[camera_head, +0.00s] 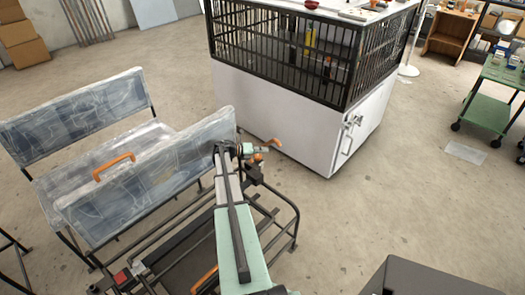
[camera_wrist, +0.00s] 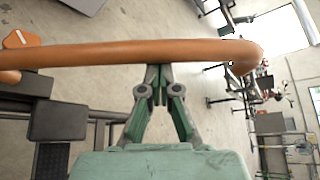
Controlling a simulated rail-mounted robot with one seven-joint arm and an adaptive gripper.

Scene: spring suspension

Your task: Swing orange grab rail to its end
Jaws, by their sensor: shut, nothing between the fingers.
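The orange grab rail (camera_wrist: 130,53) crosses the upper part of the wrist view as a long bar. It bends at its right end and has an orange mount near its left end. My gripper (camera_wrist: 159,72) points at the rail's middle with its fingers together and nothing between them. The fingertips meet the rail's lower edge in the picture; I cannot tell whether they touch it. In the head view, a small orange part of the rail (camera_head: 275,143) shows beside my gripper (camera_head: 249,150), with much of it hidden by my arm.
A bench with film-wrapped panels (camera_head: 80,115) and another orange handle (camera_head: 113,166) stands at left. A black tubular frame (camera_head: 292,225) lies around my arm. A white cabinet with a barred top (camera_head: 270,130) stands behind. Open floor (camera_head: 390,195) lies at right.

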